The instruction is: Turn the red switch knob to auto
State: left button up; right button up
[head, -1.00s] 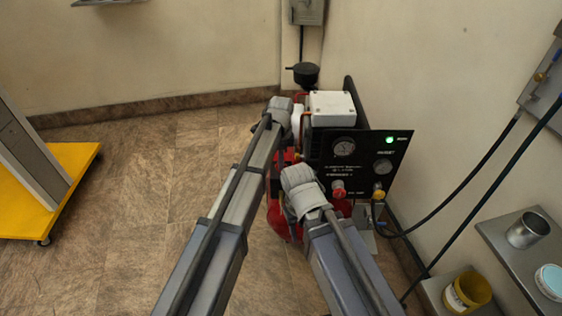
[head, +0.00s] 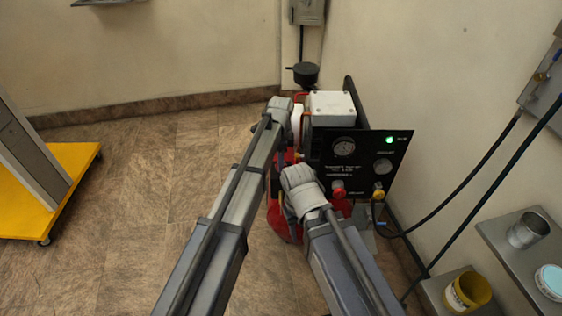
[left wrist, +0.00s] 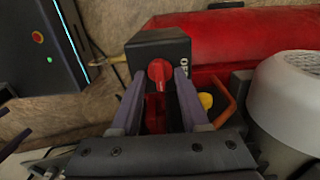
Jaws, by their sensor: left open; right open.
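The red switch knob (left wrist: 158,73) sits on the front of a black box (left wrist: 172,47) in the left wrist view. Part of a label shows on the box's right side, too little to read in full. My left gripper (left wrist: 160,80) is open, with one finger on each side of the knob; I cannot tell whether they touch it. In the head view, my left gripper (head: 281,108) is above and left of my right gripper (head: 298,180). The switch knob is hidden there behind my arms. My right gripper's fingers are mostly hidden by its own wrist.
A black panel (head: 365,158) with gauges, a green light and a red knob (head: 338,188) stands right of my grippers. A red tank (left wrist: 235,40) lies behind the switch box. Hoses (head: 470,170) hang along the right wall. Open floor lies to the left.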

pick_arm(q)
jog(key=shift+r+p, duration=3.9)
jog(key=shift+r, duration=0.05)
pick_arm(e)
notch_tip(320, 180, up, 8)
pick_arm(q)
jog(key=shift+f, duration=0.1)
pick_arm(e)
jog(key=shift+f, duration=0.1)
